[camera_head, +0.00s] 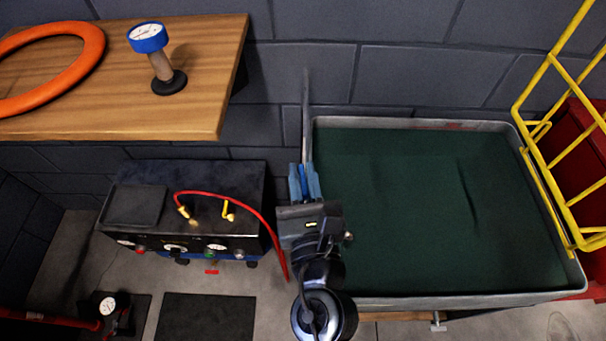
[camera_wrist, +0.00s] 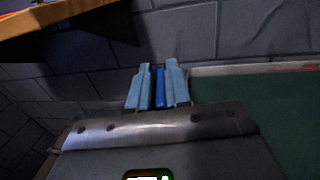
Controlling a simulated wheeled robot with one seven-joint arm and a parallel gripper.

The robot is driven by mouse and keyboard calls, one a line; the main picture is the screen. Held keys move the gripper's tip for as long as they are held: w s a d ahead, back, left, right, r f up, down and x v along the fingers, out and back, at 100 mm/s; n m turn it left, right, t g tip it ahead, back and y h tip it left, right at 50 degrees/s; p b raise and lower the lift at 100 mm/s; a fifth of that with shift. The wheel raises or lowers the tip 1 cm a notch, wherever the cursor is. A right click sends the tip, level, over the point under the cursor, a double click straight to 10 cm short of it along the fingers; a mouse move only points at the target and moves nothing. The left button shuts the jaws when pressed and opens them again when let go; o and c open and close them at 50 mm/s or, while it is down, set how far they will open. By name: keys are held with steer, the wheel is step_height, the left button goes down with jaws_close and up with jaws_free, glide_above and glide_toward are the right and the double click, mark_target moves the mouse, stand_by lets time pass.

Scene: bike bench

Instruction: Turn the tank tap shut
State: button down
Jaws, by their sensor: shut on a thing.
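The tank (camera_head: 345,124) is a wide grey-rimmed tub with a dark green inside, to the right of my gripper in the head view. A thin grey upright pipe (camera_head: 306,105) stands at its back left corner. My gripper (camera_head: 304,180) is at the tank's left edge, below the pipe. In the wrist view its two light blue fingers are closed around a narrow dark blue piece (camera_wrist: 160,88), which looks like the tap's handle. Most of the tap is hidden by the fingers and wrist, so I cannot tell its angle.
A black machine with gauges (camera_head: 140,207) and a red hose (camera_head: 250,205) stands left of my arm. A wooden shelf (camera_head: 200,70) above it holds a blue gauge (camera_head: 148,37) and an orange ring (camera_head: 82,70). A yellow rack (camera_head: 550,165) is at the tank's right end.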

mark_target(304, 197)
steer(key=shift+m+h, duration=0.7)
steer(key=shift+h, duration=0.4)
steer(key=c, duration=1.2)
jaws_free()
steer(key=shift+o, duration=0.2)
steer(key=shift+s+a, duration=0.1)
steer(key=shift+s, duration=0.45)
steer(key=shift+s+b, duration=0.8)
steer(key=shift+s, duration=2.55)
